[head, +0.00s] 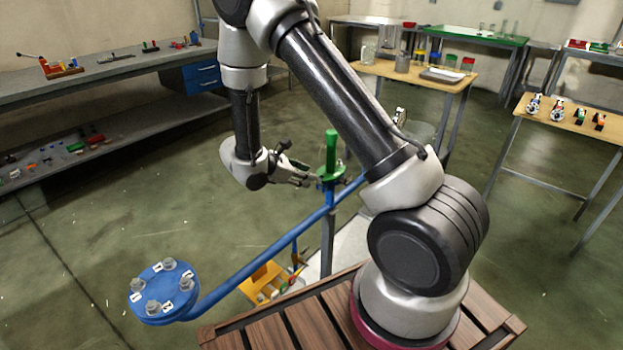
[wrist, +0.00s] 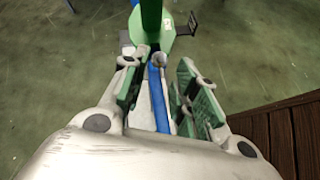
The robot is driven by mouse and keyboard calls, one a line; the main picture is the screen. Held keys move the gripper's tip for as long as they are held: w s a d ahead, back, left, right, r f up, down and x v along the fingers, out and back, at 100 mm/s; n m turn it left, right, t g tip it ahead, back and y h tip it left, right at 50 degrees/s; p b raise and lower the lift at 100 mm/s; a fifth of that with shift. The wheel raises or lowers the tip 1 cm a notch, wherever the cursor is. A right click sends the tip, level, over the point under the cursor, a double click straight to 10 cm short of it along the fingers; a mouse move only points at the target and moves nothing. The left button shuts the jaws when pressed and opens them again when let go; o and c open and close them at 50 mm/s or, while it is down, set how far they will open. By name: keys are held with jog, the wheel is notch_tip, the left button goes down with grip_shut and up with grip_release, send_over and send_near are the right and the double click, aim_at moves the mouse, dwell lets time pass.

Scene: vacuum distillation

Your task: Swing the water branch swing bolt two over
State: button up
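A green disc-shaped fitting (head: 330,172) with an upright green post (head: 331,148) stands on a grey post at mid-picture in the head view. My gripper (head: 302,173) is just to its left, its fingers pointing at it. In the wrist view the green disc (wrist: 172,42) is at the top, with a small white tag and a small pale metal part (wrist: 158,60) at its lower edge, possibly a swing bolt. My gripper (wrist: 158,82) is open there, with the blue pipe (wrist: 158,100) showing between its green-padded fingers. I cannot read the tag or tell any contact.
A blue flange (head: 163,290) with several bolts and number tags is at lower left, at the end of the blue pipe. A yellow box (head: 264,281) with tools stands below the pipe. Workbenches (head: 115,68) line the back left; tables stand at right.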

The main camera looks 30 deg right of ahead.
jog(key=v, duration=0.7)
jog(key=shift+d, duration=0.1)
